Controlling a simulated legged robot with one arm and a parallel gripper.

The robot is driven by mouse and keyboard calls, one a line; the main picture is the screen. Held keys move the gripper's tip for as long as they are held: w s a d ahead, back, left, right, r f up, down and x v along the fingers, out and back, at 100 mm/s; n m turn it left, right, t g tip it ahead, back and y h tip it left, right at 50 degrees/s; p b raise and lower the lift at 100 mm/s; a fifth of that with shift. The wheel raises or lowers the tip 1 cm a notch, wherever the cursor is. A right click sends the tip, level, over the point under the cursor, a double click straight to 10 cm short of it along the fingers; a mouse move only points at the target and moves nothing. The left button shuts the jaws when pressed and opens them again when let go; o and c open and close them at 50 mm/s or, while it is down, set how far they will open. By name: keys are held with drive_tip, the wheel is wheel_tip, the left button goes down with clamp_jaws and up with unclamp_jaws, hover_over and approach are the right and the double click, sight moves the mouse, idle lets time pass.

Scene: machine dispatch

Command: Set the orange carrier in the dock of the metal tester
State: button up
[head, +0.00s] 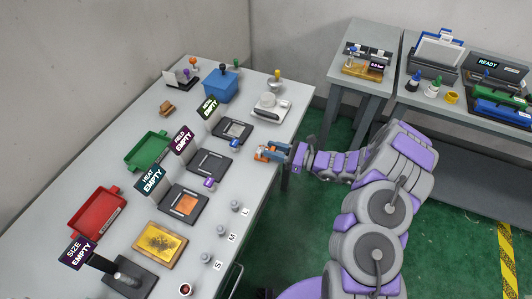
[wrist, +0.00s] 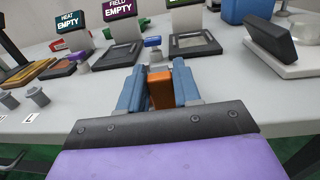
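My gripper (head: 272,151) is at the table's right edge, its blue fingers closed on both sides of the orange carrier (wrist: 160,90). The carrier also shows in the head view (head: 263,153), pointing toward the table's middle; its lower part is hidden. The metal tester has a dark sign (head: 207,108) reading EMPTY, its top word small. Its dock (head: 233,130) is a dark frame with a grey plate, beyond and left of my gripper. In the wrist view the dock (wrist: 195,42) lies ahead, slightly right, with nothing set in it.
The field tester (head: 211,162) and heat tester (head: 184,204) stand nearer along the table. A blue-handled lever (wrist: 152,42) stands between the carrier and the docks. A white scale (head: 270,108) and blue box (head: 220,87) are farther back. Green (head: 149,150) and red (head: 95,212) trays lie left.

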drive_tip(key=c, duration=0.3)
drive_tip(key=shift+a, duration=0.45)
clamp_jaws()
